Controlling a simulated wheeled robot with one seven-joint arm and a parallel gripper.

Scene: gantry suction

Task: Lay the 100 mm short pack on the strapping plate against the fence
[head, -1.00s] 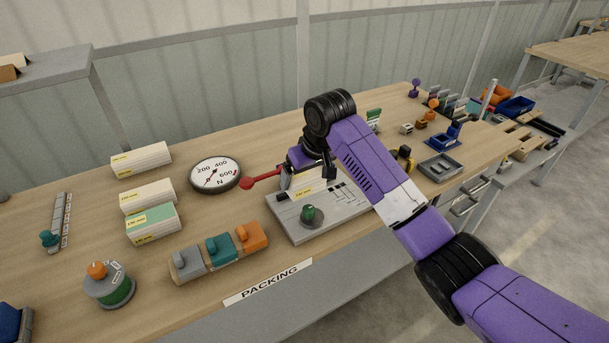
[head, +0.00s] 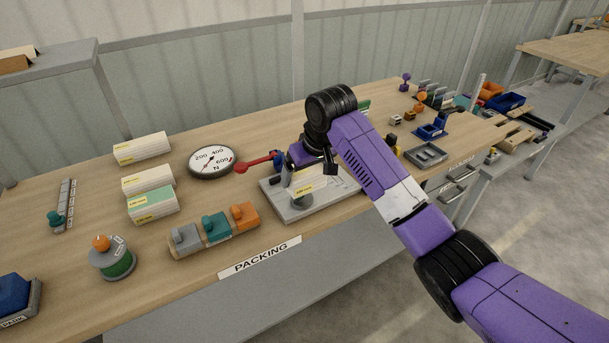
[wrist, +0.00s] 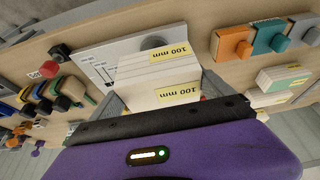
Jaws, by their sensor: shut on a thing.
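The 100 mm short pack (wrist: 158,75) is a white block with yellow "100 mm" labels, held in my gripper (head: 293,172). In the head view the pack (head: 312,183) is partly hidden by the gripper and appears over the strapping plate. The strapping plate (head: 276,202) is a light grey slab with dark markings. It also shows beyond the pack in the wrist view (wrist: 97,58). I cannot tell whether the pack touches the plate, and the fence is not clearly visible.
A red-ended lever (head: 255,163) and a round dial (head: 213,161) stand left of the plate. Three coloured blocks with knobs (head: 215,228) lie at its front left. Other labelled packs (head: 150,204) lie farther left. A grey tray (head: 427,154) is to the right.

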